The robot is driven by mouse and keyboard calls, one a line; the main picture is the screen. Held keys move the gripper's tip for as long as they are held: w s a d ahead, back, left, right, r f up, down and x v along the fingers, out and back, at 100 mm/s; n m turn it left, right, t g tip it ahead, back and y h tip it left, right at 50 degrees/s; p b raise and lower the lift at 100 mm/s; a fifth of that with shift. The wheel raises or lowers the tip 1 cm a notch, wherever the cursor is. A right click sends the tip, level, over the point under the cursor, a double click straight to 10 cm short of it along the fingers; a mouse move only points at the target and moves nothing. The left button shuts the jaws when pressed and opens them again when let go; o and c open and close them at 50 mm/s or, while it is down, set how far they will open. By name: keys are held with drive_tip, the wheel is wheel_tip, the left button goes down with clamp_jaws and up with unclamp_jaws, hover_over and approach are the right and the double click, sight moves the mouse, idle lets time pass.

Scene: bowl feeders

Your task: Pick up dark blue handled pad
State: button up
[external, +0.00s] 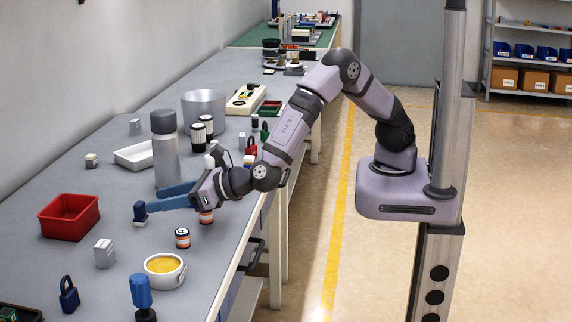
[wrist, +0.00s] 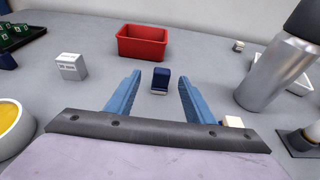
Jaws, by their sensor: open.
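The dark blue handled pad (external: 139,212) stands on the grey bench, a dark blue block-like handle on a thin pale base. In the wrist view the pad (wrist: 160,80) appears upright between the lines of my two blue fingers, just past their tips. My gripper (external: 153,199) is open and empty, reaching low over the bench from the right. Its fingertips point toward the pad and do not visibly touch it.
A red bin (external: 70,217) stands beyond the pad. A tall grey bottle (external: 165,155) stands close to my fingers. A small light box (external: 104,253), a striped can (external: 182,238) and a bowl with yellow contents (external: 158,270) are nearer the front.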

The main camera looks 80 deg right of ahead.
sight(143, 204)
drive_tip(key=shift+d+p+x, duration=0.2)
drive_tip(key=shift+p+x, duration=0.95)
drive_tip(key=shift+x, duration=2.45)
drive_tip(key=shift+f, duration=0.2)
drive_tip(key=c, duration=1.1)
drive_tip(key=shift+r, duration=0.1)
